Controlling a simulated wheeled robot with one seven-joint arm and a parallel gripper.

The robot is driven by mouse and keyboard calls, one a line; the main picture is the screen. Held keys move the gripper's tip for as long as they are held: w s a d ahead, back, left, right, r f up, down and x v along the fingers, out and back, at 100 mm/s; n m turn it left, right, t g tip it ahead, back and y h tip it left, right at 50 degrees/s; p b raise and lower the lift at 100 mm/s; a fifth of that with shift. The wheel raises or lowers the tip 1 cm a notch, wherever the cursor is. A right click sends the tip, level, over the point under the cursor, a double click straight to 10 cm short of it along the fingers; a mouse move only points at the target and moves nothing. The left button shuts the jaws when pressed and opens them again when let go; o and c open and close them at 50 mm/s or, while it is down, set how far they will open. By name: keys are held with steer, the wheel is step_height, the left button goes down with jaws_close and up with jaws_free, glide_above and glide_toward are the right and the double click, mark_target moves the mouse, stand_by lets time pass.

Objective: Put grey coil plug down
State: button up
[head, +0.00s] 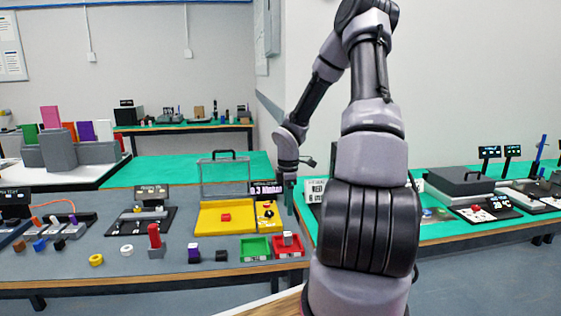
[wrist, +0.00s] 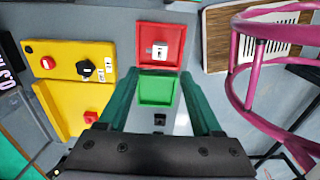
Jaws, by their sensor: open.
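A small light grey block with a dark mark, which looks like the grey coil plug (head: 287,239), sits in the red tray (head: 297,252) at the table's front. In the wrist view the plug (wrist: 160,51) stands inside the red tray (wrist: 145,33), apart from its walls. The green tray (head: 257,248) beside it looks empty, also in the wrist view (wrist: 157,89). My gripper (head: 289,200) hangs above and behind the trays in the head view. In the wrist view its green fingers (wrist: 160,75) are spread wide, with nothing held between them.
A yellow station (head: 215,230) with a red block and a knob panel stands left of the trays. Black (head: 222,256), purple, red and yellow pieces lie along the front left. In the wrist view a pink frame (wrist: 237,80) stands at the right.

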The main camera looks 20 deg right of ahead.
steer(key=s+a+r+m+t+h, duration=0.1)
steer(key=s+a+r+m, duration=0.15)
steer(key=r, duration=0.45)
steer(key=s+a+r+m+t, duration=0.1)
steer(key=s+r+m, duration=0.1)
steer(key=r+m, duration=0.35)
steer(key=s+a+r+m+h, duration=0.1)
steer(key=s+a+r+m, duration=0.15)
steer(key=r, duration=0.65)
steer(key=s+a+r+m+t+y, duration=0.4)
steer(key=s+a+r+m, duration=0.4)
steer(key=s+r, duration=0.4)
steer(key=shift+s+a+r+t, duration=0.3)
steer(key=shift+s+t, duration=0.2)
steer(key=shift+s, duration=0.35)
steer(key=shift+d, duration=0.1)
